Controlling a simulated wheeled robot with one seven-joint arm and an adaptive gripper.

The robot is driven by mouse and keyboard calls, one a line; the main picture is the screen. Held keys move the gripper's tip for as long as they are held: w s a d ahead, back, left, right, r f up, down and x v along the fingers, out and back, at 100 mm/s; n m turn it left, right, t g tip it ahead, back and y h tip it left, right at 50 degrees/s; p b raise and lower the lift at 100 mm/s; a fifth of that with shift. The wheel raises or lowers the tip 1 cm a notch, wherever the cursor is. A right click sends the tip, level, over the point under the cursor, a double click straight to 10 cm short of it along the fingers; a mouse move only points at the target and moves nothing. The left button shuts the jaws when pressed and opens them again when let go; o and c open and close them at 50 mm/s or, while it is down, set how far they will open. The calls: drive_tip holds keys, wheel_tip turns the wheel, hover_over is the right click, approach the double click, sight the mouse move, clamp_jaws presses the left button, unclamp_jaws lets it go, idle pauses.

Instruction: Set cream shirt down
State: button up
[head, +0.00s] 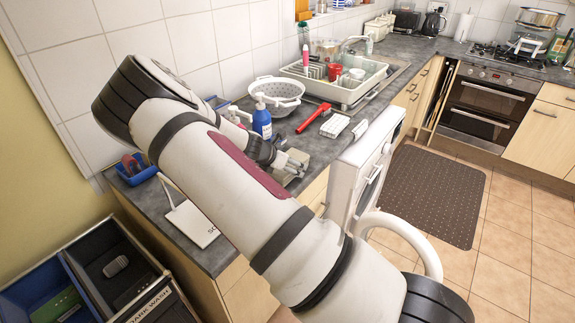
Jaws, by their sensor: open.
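My gripper (297,168) is at the counter, past the end of my arm, with its fingers apart. A flat, pale cream-beige thing (283,180), which looks like the folded cream shirt, lies on the grey counter (329,150) under and around my fingertips. My gripper and forearm hide part of it. I cannot tell whether the fingers touch it.
A blue pump bottle (262,119) stands close behind my gripper. A red-handled tool (313,117), white colander (276,94) and dish rack (345,90) are farther back. A white sign board (192,223) and a blue tray (135,169) are left. Sorting bins (155,300) stand at lower left.

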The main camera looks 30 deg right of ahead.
drive_tip(key=v, duration=1.2)
drive_tip(key=s+a+r+m+t+y, duration=0.1)
drive_tip(key=s+a+r+m+y, duration=0.3)
drive_tip(key=s+a+r+m, duration=0.3)
drive_tip(key=s+a+r+m+t+y, duration=0.1)
drive_tip(key=s+a+r+m+y, duration=0.3)
drive_tip(key=s+r+m, duration=1.1)
drive_tip(key=s+a+r, duration=0.2)
drive_tip(key=s+a, duration=0.1)
drive_tip(key=s, duration=0.5)
drive_tip(key=shift+s+t, duration=0.3)
drive_tip(key=shift+s, duration=0.05)
